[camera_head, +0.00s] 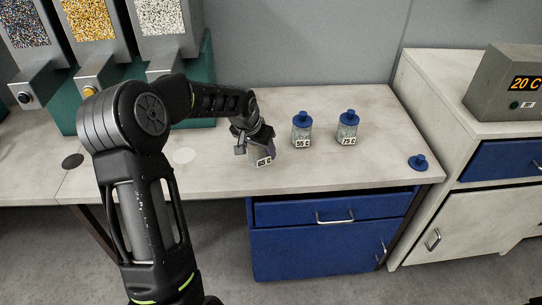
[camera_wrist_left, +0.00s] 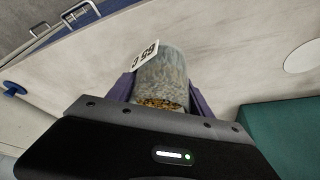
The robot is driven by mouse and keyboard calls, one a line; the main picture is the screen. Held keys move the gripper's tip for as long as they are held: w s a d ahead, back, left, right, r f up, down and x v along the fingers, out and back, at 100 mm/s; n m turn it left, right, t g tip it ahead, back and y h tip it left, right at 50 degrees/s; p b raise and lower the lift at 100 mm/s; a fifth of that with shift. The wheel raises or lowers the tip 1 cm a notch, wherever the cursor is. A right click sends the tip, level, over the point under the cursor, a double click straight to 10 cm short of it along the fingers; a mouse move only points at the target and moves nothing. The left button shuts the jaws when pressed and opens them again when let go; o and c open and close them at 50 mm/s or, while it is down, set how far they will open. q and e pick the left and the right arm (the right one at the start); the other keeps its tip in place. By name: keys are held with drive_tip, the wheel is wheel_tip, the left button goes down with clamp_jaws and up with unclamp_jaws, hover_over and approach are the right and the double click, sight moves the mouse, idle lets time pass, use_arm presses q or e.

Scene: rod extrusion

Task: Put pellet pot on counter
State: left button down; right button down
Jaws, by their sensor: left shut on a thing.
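The pellet pot (camera_head: 260,157) is a clear pot with a white "65 C" label. It has no lid on it, and yellow-brown pellets show inside it in the left wrist view (camera_wrist_left: 163,75). My left gripper (camera_head: 265,145) is shut on the pot, with its purple fingers on either side of it. The pot is over or on the pale counter (camera_head: 230,175), near its front edge; I cannot tell whether its base touches. My right gripper is not in view.
Two blue-lidded pots, "55 C" (camera_head: 302,130) and "75 C" (camera_head: 347,128), stand to the right. A loose blue lid (camera_head: 418,162) lies at the counter's right end. Pellet dispensers (camera_head: 165,30) stand at the back left. A "20 C" oven (camera_head: 510,85) is far right.

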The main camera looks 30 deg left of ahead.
sight(261, 169)
use_arm(q)
drive_tip(key=shift+f, duration=0.5)
drive_tip(key=shift+f, duration=1.85)
drive_tip(key=shift+f, duration=0.15)
drive_tip(key=shift+c, duration=2.2)
unclamp_jaws()
